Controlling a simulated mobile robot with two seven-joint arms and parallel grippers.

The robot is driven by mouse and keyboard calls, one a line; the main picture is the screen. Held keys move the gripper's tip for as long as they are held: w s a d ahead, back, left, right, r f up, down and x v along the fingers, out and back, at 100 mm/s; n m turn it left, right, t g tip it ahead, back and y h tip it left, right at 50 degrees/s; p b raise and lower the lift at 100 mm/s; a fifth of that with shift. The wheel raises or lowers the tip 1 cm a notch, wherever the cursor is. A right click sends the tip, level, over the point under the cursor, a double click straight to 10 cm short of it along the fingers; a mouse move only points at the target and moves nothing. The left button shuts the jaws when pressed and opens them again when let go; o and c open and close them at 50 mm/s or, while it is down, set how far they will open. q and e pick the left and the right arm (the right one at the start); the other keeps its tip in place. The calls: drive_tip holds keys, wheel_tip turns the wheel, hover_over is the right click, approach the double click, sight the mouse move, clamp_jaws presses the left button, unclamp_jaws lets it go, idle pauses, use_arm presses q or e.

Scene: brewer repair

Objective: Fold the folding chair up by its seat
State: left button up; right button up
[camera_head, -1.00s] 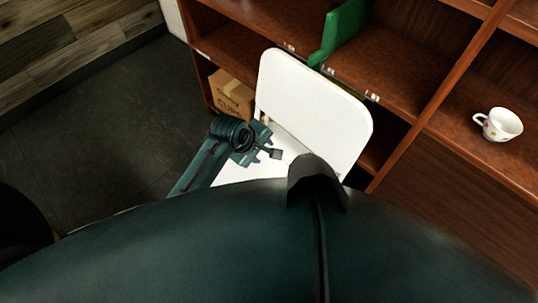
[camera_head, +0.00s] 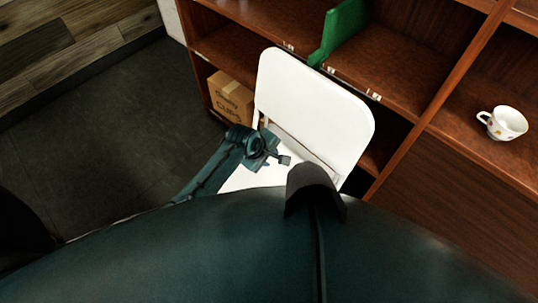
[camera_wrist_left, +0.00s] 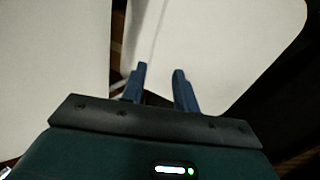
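The white folding chair stands in front of the shelves in the head view, its backrest (camera_head: 312,108) upright and its seat (camera_head: 240,181) partly showing below. The seat's lower part is hidden behind my own body. My left gripper (camera_head: 284,160) is over the chair near where the seat and backrest come close. In the left wrist view the two blue fingers of my left gripper (camera_wrist_left: 159,72) are apart with nothing clearly held between them. White chair panels fill that view on both sides of a narrow dark gap (camera_wrist_left: 117,40). My right gripper is not in view.
A brown wooden shelf unit (camera_head: 440,120) stands behind and right of the chair. It holds a white cup (camera_head: 503,123) and a green object (camera_head: 343,30). A cardboard box (camera_head: 231,97) is left of the backrest. Dark floor (camera_head: 110,130) lies open at the left.

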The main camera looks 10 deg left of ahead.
use_arm(q)
clamp_jaws()
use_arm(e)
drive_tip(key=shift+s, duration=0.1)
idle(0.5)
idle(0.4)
use_arm(q)
drive_tip(key=shift+o, duration=1.7)
unclamp_jaws()
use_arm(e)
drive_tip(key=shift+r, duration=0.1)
